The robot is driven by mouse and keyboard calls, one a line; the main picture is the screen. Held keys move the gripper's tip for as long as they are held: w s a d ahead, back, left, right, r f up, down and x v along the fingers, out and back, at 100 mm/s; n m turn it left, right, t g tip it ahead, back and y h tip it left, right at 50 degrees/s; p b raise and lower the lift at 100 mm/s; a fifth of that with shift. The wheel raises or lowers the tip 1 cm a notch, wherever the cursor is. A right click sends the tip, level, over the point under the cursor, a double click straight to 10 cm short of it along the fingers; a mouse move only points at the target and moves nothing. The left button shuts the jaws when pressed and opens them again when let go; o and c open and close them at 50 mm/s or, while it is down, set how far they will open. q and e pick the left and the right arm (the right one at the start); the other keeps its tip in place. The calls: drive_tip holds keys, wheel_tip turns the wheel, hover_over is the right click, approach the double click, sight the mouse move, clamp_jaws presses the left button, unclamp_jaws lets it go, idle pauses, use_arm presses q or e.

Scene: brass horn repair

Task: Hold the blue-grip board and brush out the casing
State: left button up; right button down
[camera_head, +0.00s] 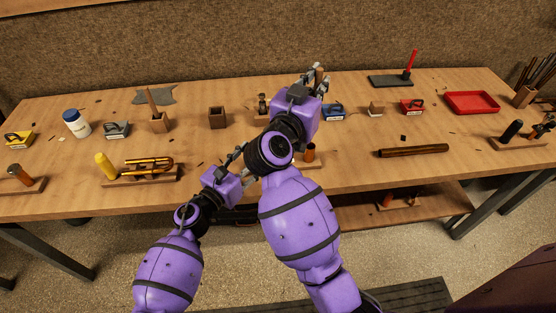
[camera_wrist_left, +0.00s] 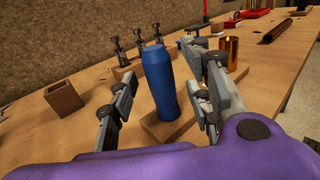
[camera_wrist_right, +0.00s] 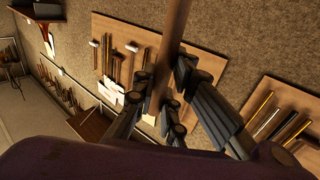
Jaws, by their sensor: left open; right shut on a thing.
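The blue grip (camera_wrist_left: 160,82) stands upright on its wooden board (camera_wrist_left: 170,128) in the left wrist view. My left gripper (camera_head: 240,156) is open, with one finger on each side of the blue grip and gaps visible. A brass casing (camera_wrist_left: 229,50) stands at the board's far end, partly behind a finger; it also shows in the head view (camera_head: 309,153). My arms hide the blue grip in the head view. My right gripper (camera_head: 317,74) is raised beyond the board, shut on a brown wooden handle (camera_wrist_right: 175,35), likely the brush. Its bristles cannot be made out.
A board with a yellow grip (camera_head: 105,165) and brass tubing lies left. A wooden box (camera_head: 217,117) and a valve stand (camera_head: 262,115) are behind. Bench between casing and bar is clear.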

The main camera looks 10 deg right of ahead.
use_arm(q)
drive_tip(key=v, duration=1.2)
